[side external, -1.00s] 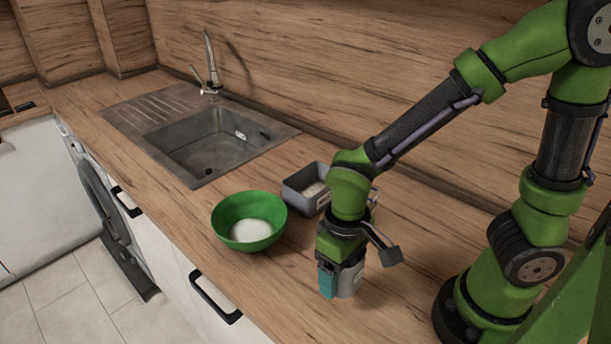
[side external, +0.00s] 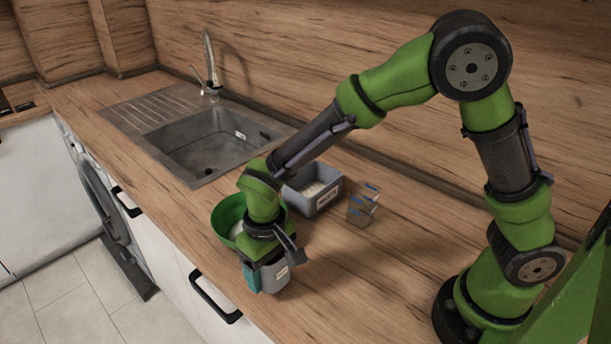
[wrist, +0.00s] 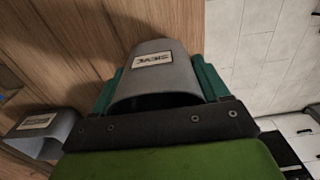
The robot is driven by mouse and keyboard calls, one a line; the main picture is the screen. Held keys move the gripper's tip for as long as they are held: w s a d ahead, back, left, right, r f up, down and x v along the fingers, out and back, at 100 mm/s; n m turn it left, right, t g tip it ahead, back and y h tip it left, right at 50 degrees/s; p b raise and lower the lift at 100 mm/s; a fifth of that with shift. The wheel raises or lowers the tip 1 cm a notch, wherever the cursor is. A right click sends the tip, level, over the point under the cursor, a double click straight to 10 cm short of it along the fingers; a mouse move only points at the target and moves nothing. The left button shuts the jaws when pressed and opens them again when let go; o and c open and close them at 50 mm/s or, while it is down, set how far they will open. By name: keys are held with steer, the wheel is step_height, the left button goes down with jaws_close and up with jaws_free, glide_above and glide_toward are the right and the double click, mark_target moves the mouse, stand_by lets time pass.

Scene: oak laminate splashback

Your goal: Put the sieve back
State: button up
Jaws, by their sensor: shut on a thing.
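My gripper (side external: 267,277) is shut on a grey labelled holder (side external: 276,279), with teal fingers on either side of it. In the wrist view the grey holder (wrist: 165,75) sits between the teal fingers, and its pale label seems to read "SIEVE". The holder is in front of the green bowl (side external: 224,214), near the counter's front edge. I cannot tell its exact height above the counter. The green bowl has white contents and is partly hidden by my arm. No separate sieve can be made out.
A grey labelled box (side external: 325,199) with pale contents stands behind my gripper. To its right is a small clear container (side external: 362,207) with blue marks. The sink (side external: 205,145) is at the back left. The counter (side external: 345,270) is clear to the right of my gripper.

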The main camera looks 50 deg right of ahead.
mark_target(267, 278)
steer(key=shift+w+a+f, duration=0.1)
steer(key=shift+w+f, duration=0.1)
steer(key=shift+f, duration=0.7)
steer(key=shift+w+a+f, duration=0.1)
steer(key=shift+w+f, duration=0.05)
steer(key=shift+f, duration=0.75)
steer(key=shift+f, duration=0.1)
steer(key=o, duration=1.2)
steer(key=shift+c, duration=0.2)
step_height(267, 278, up, 12)
steer(key=shift+r, duration=0.1)
steer(key=s+d+r+m+t+y, duration=0.1)
steer(key=s+d+r+m+t, duration=0.1)
steer(key=s+d+r, duration=0.3)
steer(key=s+d+r+m+t+y, duration=0.1)
steer(key=s+d+r+t, duration=0.4)
steer(key=d, duration=0.6)
steer(key=shift+s+d+r+m, duration=0.35)
steer(key=shift+s+r+m, duration=0.15)
steer(key=shift+s+r, duration=0.35)
